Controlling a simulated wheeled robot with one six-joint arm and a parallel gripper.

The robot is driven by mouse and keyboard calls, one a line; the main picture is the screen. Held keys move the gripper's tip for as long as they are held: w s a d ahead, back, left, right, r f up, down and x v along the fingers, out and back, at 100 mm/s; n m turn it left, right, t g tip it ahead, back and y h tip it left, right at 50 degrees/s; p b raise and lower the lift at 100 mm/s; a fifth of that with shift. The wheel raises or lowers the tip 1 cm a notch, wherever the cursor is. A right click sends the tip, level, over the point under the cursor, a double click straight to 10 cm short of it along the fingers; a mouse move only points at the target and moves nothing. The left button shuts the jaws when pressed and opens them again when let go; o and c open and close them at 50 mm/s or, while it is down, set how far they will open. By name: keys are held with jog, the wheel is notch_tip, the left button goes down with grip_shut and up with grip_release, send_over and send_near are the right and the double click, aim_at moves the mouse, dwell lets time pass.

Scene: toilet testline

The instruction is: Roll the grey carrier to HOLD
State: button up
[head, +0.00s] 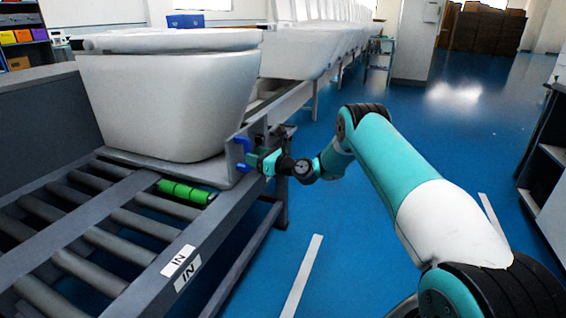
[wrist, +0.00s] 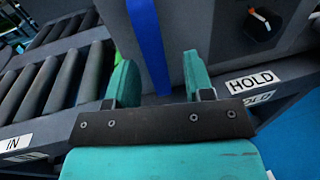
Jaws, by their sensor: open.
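The grey carrier (head: 218,178) sits on the roller conveyor with a white toilet (head: 165,100) on it. Its blue upright handle (head: 243,150) is at the right edge, and it also shows in the wrist view (wrist: 150,45). My gripper (head: 262,162) is at the handle's right side. In the wrist view my gripper (wrist: 160,80) is open, with the blue handle between its teal fingers and visible gaps at both sides. The HOLD label (wrist: 255,79) is on the rail, right of the handle.
IN labels (head: 178,260) mark the near rail, in front of bare rollers (head: 90,240) and one green roller (head: 186,191). More white toilets (head: 300,45) line up behind. Blue floor is clear at right.

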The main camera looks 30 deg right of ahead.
jog(key=b+v, duration=0.2)
jog(key=v, duration=1.2)
jog(key=shift+w+r, duration=0.1)
